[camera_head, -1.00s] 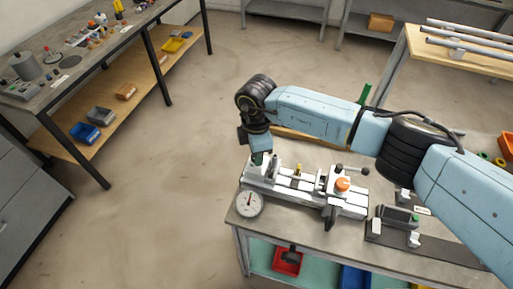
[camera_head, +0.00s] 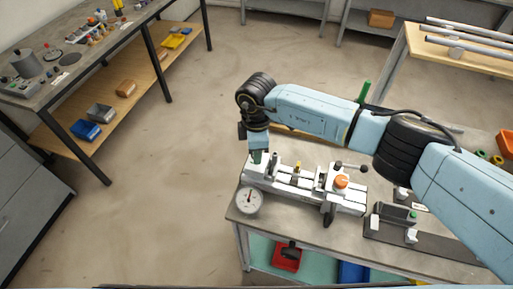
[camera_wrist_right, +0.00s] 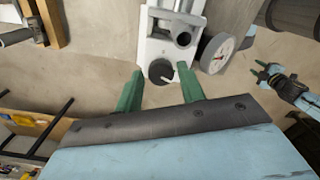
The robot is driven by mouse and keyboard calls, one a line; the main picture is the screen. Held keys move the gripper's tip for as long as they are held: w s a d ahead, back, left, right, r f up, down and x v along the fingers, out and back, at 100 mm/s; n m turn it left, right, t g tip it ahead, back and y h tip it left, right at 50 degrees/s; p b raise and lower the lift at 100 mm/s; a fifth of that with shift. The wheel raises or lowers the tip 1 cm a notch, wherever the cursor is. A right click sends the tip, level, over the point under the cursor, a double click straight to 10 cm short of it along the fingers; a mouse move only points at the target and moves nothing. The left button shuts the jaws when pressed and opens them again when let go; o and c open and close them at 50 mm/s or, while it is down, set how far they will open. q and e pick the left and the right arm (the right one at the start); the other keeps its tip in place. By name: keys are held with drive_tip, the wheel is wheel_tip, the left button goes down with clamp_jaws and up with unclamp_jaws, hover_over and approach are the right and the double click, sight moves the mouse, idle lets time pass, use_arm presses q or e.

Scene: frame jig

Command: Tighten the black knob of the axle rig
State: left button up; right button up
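The axle rig (camera_head: 310,185) is a long white and grey fixture on the near bench, with an orange knob and a dark lever on its right part. In the right wrist view, its black knob (camera_wrist_right: 160,71) is round and sits at the rig's end. My right gripper (camera_head: 257,158) is over the rig's left end, and in the wrist view its green fingers (camera_wrist_right: 161,75) stand apart on either side of the black knob, with gaps showing. The head view hides the black knob. My left gripper (camera_wrist_right: 264,74) shows small in the wrist view, its green fingers apart.
A round white dial (camera_head: 249,200) stands beside the rig's left end. A dark plate with white blocks (camera_head: 411,236) lies to its right. Red (camera_head: 287,257) and blue bins sit on the shelf below. Open floor lies left of the bench.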

drive_tip(key=shift+o, duration=1)
wheel_tip(320, 180, up, 13)
drive_tip(key=b, duration=0.1)
drive_tip(key=shift+r, duration=0.15)
